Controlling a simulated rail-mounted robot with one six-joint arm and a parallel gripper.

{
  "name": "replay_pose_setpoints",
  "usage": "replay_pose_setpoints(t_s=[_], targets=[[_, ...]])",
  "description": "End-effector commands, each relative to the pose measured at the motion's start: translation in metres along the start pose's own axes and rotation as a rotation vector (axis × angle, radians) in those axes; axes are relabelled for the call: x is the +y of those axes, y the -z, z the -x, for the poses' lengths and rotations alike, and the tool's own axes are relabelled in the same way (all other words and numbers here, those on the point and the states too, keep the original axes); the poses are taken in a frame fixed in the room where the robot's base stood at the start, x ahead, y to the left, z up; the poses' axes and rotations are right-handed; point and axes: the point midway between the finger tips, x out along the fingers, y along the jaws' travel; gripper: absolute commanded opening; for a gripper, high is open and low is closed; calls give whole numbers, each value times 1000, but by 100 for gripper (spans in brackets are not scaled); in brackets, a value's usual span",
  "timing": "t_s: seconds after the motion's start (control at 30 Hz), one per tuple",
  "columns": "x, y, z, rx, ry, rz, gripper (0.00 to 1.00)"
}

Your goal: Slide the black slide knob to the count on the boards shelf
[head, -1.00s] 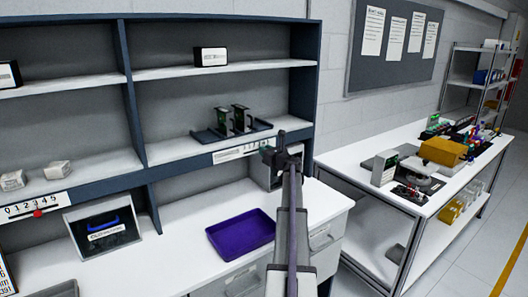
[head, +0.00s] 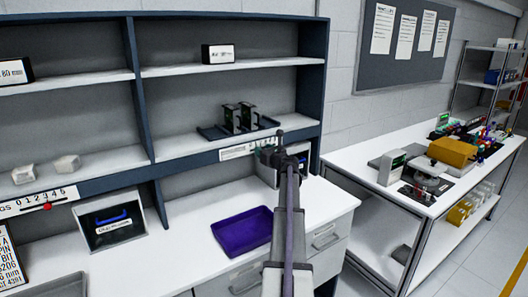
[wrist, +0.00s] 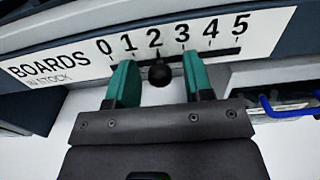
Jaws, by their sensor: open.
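The black slide knob (wrist: 159,75) shows in the wrist view as a round ball on the slot of the white boards scale (wrist: 88,62). It stands below the 2. My gripper (wrist: 161,84) is open, with one green finger on each side of the knob and a gap on both sides. In the head view my gripper (head: 278,147) is at the shelf edge strip, and the knob is hidden or too small to see. On the shelf above, a dark rack (head: 210,132) holds upright green boards (head: 247,116); two stand out clearly.
A second scale with a red knob (head: 47,207) is on the left edge strip. A purple tray (head: 243,232) lies on the bench. A side bench (head: 350,160) with equipment is at right.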

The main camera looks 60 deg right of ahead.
Motion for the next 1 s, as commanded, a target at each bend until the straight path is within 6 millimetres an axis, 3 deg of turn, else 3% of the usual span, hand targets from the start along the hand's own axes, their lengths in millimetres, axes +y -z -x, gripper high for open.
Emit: replay_pose_setpoints(t_s=[0.17, 0.4, 0.5, 1.0], targets=[[1, 0, 24, 0, 2, 0, 47], [2, 0, 84, 0, 2, 0, 47], [1, 0, 100, 0, 1, 0, 47], [0, 0, 108, 0, 0, 2, 47]])
